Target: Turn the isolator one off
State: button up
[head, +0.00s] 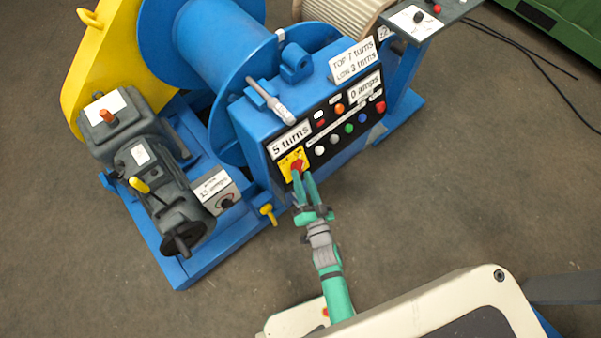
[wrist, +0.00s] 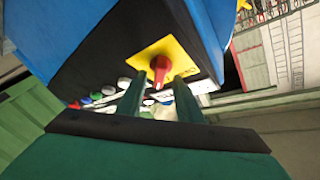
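The isolator is a red rotary knob (head: 297,166) on a yellow plate (head: 287,169) at the left end of the black panel on the blue winch. In the wrist view the red knob (wrist: 160,65) sits in the middle of its yellow plate (wrist: 183,58). My green gripper (head: 303,178) reaches up to the panel just below the knob. In the wrist view its two fingers (wrist: 157,101) stand apart with the knob ahead, roughly between their tips. I see nothing held. Whether a fingertip touches the knob is not clear. The plate's lettering is too small to read.
To the right of the isolator, the panel carries several coloured buttons (head: 349,127) and label plates. A grey lever (head: 271,102) sits on top of the blue housing. A yellow hook-like part (head: 267,213) sticks out at lower left. The floor (head: 430,190) to the right is clear.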

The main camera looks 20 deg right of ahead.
jog(key=shift+w, duration=1.2)
jog(key=shift+d, duration=0.1)
grip_shut()
jog(key=shift+s, duration=0.15)
